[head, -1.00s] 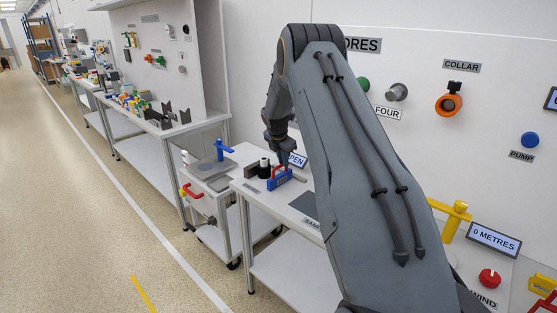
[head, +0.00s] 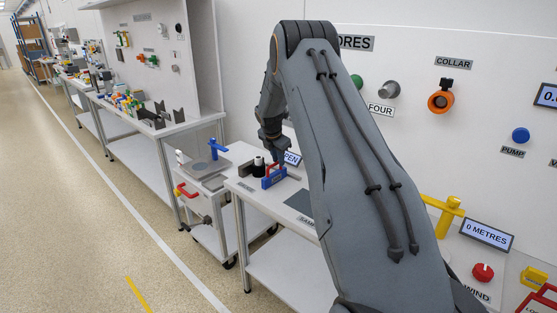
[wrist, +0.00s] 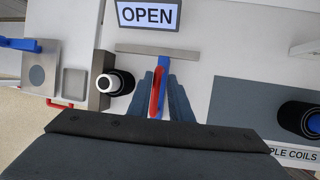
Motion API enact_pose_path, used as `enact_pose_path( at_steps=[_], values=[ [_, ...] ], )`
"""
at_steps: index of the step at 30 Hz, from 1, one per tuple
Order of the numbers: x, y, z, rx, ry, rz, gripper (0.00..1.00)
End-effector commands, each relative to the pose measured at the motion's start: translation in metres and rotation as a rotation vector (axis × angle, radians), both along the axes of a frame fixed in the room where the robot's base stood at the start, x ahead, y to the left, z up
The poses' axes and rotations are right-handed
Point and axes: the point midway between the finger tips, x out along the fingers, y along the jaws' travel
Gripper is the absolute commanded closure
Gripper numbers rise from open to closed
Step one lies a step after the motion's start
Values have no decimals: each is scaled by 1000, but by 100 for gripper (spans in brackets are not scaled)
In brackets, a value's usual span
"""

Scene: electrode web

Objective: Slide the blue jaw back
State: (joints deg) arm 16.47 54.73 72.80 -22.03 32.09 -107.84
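The blue jaw (head: 267,183) with a red handle (head: 271,168) on top sits at the far end of the white bench. My gripper (head: 277,164) is directly above it, pointing down. In the wrist view the red handle (wrist: 156,92) and the blue jaw (wrist: 164,64) show between the two fingers of my gripper (wrist: 161,88). The fingers stand close on either side of the handle; I cannot tell whether they touch it. A grey metal bar (wrist: 130,49) lies crosswise at the jaw's far end. A display (wrist: 148,14) behind it reads OPEN.
A black roll with a white core (wrist: 114,83) and a grey block (wrist: 101,76) stand left of the jaw. A dark mat (wrist: 240,108) with a black coil (wrist: 296,115) is to the right. A cart with a blue-handled fixture (head: 214,147) stands beyond the bench.

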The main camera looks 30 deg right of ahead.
Motion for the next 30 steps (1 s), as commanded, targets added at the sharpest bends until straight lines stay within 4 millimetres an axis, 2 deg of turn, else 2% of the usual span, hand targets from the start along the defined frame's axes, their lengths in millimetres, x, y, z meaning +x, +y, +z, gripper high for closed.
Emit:
enact_pose_path(
  at_steps=[18, 30],
  values=[
    [-22, 22, 65, 0, 0, 0, 81],
    [-24, 22, 69, 0, 1, 0, 81]
  ],
)
